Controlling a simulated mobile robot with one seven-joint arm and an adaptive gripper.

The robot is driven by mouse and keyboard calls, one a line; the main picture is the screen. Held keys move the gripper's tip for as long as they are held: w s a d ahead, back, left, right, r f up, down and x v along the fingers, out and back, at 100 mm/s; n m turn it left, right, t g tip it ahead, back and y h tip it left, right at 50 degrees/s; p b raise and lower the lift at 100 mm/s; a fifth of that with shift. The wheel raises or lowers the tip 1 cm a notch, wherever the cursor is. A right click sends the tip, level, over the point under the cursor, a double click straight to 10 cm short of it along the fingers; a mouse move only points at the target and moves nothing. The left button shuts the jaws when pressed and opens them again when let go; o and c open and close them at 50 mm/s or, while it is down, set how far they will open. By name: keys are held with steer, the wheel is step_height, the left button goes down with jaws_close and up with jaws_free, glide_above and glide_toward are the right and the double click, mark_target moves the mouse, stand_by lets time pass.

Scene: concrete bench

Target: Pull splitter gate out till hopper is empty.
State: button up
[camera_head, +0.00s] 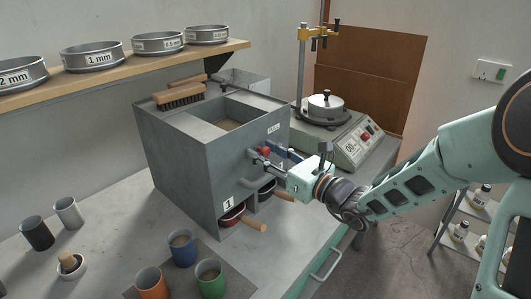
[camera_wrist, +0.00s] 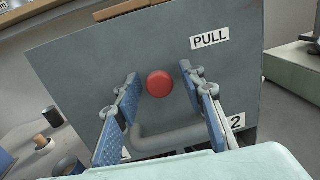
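The grey splitter box (camera_head: 178,150) stands on the bench in the head view. Its hopper (camera_head: 228,124) is open at the top and has sandy material inside. The red gate knob (camera_wrist: 160,84) sticks out of the front face, left of the PULL label (camera_wrist: 210,39). My gripper (camera_head: 270,158) is at this face; in the wrist view its two blue-padded fingers are open, one on each side of the knob, with gaps visible. A grey bar handle (camera_wrist: 168,139) lies below the knob. Whether the gate is in or out is hidden inside the box.
Receiving pans with wooden handles (camera_head: 250,223) sit in the box's lower openings. A brush (camera_head: 180,97) lies on top. Coloured cups, such as the blue one (camera_head: 182,250), stand in front. A sieve shaker (camera_head: 335,135) stands right, behind my gripper.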

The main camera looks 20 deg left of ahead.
jaws_close()
steer(key=v, duration=0.4)
steer(key=shift+w+d+p, duration=0.15)
steer(key=shift+d+p, duration=0.1)
steer(key=shift+p, duration=0.15)
steer(key=shift+d+f, duration=0.1)
steer(key=shift+f, duration=0.05)
steer(key=shift+o, duration=0.3)
jaws_free()
steer(key=shift+d, duration=0.1)
steer(key=v, duration=1.2)
